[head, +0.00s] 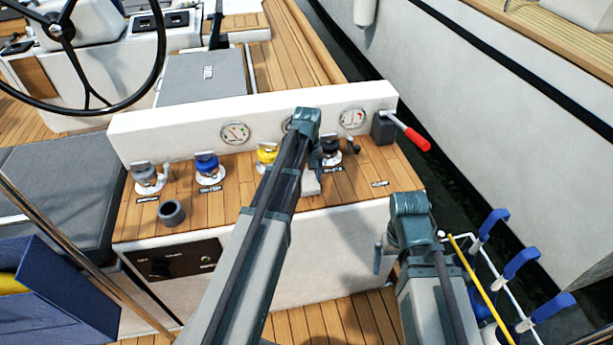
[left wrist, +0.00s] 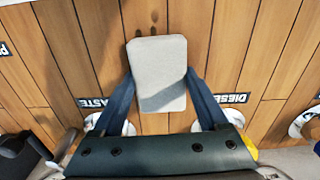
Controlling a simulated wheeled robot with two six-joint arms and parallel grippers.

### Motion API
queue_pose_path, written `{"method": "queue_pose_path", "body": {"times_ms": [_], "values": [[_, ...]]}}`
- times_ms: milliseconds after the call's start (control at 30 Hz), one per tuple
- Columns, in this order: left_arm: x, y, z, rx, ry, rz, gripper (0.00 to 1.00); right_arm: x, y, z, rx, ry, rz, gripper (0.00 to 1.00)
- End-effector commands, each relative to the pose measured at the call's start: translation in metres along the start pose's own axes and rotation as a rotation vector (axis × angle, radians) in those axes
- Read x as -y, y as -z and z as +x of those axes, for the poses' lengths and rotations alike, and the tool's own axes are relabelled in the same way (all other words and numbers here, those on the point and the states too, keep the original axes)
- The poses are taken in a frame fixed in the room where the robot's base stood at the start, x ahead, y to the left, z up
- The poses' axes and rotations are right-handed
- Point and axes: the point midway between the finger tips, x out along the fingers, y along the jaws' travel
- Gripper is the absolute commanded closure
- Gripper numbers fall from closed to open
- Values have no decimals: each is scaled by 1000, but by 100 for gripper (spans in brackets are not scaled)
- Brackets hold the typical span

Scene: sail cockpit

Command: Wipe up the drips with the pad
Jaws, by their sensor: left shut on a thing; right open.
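The pale grey pad (head: 311,184) is between the fingers of my left gripper (head: 314,162), over the wooden deck panel between the yellow and black fittings. In the left wrist view the pad (left wrist: 158,75) is held between both fingers of the left gripper (left wrist: 160,88), flat above the planks. Whether it touches the wood I cannot tell. Dark patches (left wrist: 146,14) show on the planks beyond the pad; I cannot tell drips from shadow. My right gripper (head: 378,258) is open in front of the white panel front, mostly hidden by its arm.
The wooden panel (head: 232,205) carries grey, blue (head: 208,168), yellow (head: 267,154) and black (head: 331,150) deck fittings and a dark cup (head: 172,213). A gauge board (head: 190,138) stands behind. A red-handled lever (head: 409,132) is at the right. A blue bin (head: 60,295) is lower left.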

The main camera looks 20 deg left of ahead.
Motion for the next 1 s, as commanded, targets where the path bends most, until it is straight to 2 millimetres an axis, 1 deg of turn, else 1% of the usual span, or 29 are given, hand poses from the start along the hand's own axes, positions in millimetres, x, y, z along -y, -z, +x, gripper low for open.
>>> {"method": "queue_pose_path", "body": {"times_ms": [167,400,767,1000], "values": [[1,-11,1,0,0,2,68,0,0,1,0,0,0,0],[2,-31,2,0,0,0,68,0,0,2,0,0,0,0],[2,-40,2,3,0,1,68,0,0,2,0,0,0,0],[3,-59,1,4,0,3,68,0,0,1,0,0,0,0]]}}
